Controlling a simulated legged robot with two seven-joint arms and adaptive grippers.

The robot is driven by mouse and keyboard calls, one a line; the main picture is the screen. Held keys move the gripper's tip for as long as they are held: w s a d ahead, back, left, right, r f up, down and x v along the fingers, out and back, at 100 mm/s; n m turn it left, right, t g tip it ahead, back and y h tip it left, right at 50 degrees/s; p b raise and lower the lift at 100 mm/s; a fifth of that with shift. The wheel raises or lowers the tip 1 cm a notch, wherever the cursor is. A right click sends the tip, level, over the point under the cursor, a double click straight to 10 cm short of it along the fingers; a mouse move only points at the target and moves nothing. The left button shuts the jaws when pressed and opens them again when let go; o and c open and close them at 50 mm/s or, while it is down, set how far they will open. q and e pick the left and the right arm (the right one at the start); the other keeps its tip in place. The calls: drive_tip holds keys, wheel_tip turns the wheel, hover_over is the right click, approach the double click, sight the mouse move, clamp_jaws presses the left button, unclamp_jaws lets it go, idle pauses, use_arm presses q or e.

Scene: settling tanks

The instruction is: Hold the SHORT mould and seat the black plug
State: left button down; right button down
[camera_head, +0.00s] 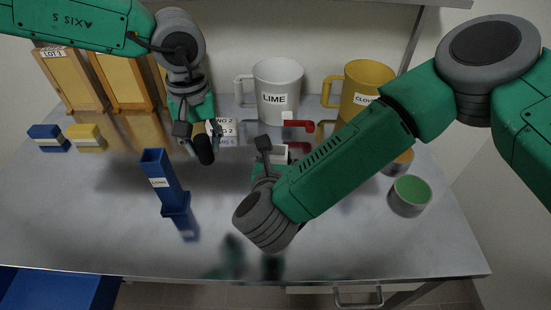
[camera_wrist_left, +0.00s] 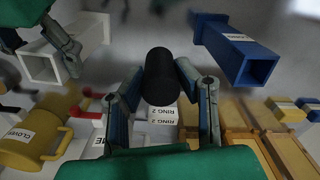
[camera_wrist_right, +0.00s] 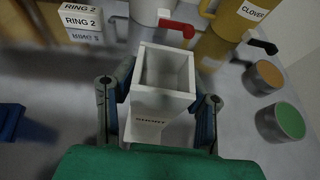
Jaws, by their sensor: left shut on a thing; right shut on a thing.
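My left gripper (camera_head: 197,128) is shut on the black plug (camera_head: 204,151), a dark cylinder that fills the middle of the left wrist view (camera_wrist_left: 160,77). In the head view the mould (camera_head: 280,152) is mostly hidden by my right arm. The plug is apart from it, to the left. A taller blue square mould (camera_head: 163,180) stands on a wider foot on the table.
A white LIME mug (camera_head: 277,92) and a yellow CLOVER mug (camera_head: 366,85) stand at the back. Green-topped (camera_head: 410,191) and orange-topped cups stand right. Blue (camera_head: 48,138) and yellow (camera_head: 87,138) blocks lie left. The front table is clear.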

use_arm(q)
drive_tip(key=w+d+r+n, duration=0.1)
drive_tip(key=d+r, duration=0.3)
drive_tip(key=d, duration=0.3)
drive_tip(key=w+d+r+n, duration=0.15)
drive_tip(key=d+r, duration=0.25)
drive_tip(key=d, duration=0.4)
use_arm(e)
drive_tip(key=shift+d, duration=0.4)
use_arm(q)
drive_tip(key=f, duration=0.6)
drive_tip(key=shift+s+a, duration=0.35)
use_arm(e)
drive_tip(key=shift+a, duration=0.45)
use_arm(q)
drive_tip(key=f, duration=0.3)
drive_tip(key=shift+s+d, duration=0.1)
drive_tip(key=shift+d, duration=0.1)
use_arm(e)
drive_tip(key=shift+d, duration=0.2)
use_arm(q)
drive_tip(key=shift+d+f, duration=0.15)
drive_tip(key=shift+f, duration=0.1)
use_arm(e)
drive_tip(key=shift+d, duration=0.15)
use_arm(q)
drive_tip(key=c, duration=1.2)
unclamp_jaws()
